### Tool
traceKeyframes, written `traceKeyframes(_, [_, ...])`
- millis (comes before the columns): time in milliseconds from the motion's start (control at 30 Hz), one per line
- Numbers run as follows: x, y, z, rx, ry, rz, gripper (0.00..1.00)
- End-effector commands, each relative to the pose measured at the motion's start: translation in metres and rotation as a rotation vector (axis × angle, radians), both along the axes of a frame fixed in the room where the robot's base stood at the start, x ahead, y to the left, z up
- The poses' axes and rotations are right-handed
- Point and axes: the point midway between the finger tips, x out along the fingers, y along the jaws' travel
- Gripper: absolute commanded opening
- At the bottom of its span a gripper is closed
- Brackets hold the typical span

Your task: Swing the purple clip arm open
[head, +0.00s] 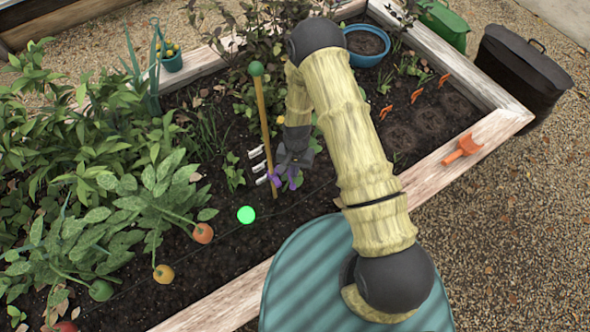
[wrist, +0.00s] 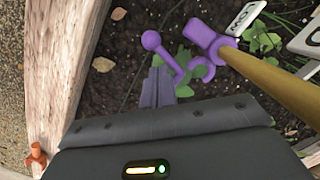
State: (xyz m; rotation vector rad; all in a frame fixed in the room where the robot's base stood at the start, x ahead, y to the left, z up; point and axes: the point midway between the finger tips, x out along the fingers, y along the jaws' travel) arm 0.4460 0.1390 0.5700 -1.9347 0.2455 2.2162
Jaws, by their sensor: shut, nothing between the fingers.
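The purple clip (wrist: 203,36) sits on the yellow stake (wrist: 270,80) low over the soil. Its thin arm ends in a round ball (wrist: 151,40), and a curved hook part (wrist: 203,69) shows beside the stake. In the head view the clip (head: 275,181) is small and partly hidden by my gripper; the stake (head: 263,115) stands upright with a green ball on top. My gripper (wrist: 159,80) is shut and empty. Its fingertips appear just below the clip arm in the wrist view; I cannot tell whether they touch it. My gripper also shows in the head view (head: 290,170).
White plant labels (wrist: 248,16) stand near the stake. The wooden bed edge (wrist: 60,70) runs along the left of the wrist view. Leafy plants (head: 110,160) fill the bed's left side. A bright green disc (head: 246,214) shows over the soil. A blue pot (head: 366,45) sits farther back.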

Motion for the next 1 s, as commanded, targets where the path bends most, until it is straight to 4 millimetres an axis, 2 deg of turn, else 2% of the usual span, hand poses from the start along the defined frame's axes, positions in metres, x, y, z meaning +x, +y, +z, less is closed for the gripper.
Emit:
traceKeyframes(167, [0.001,-0.001,0.017,0.0,0.0,-0.001,0.0])
traceKeyframes(500, [0.006,-0.005,0.068,0.0,-0.001,-0.003,0.0])
traceKeyframes(700, [0.008,-0.007,0.092,0.0,0.0,-0.005,0.0])
traceKeyframes(1000, [0.009,-0.008,0.098,0.0,0.0,-0.005,0.0])
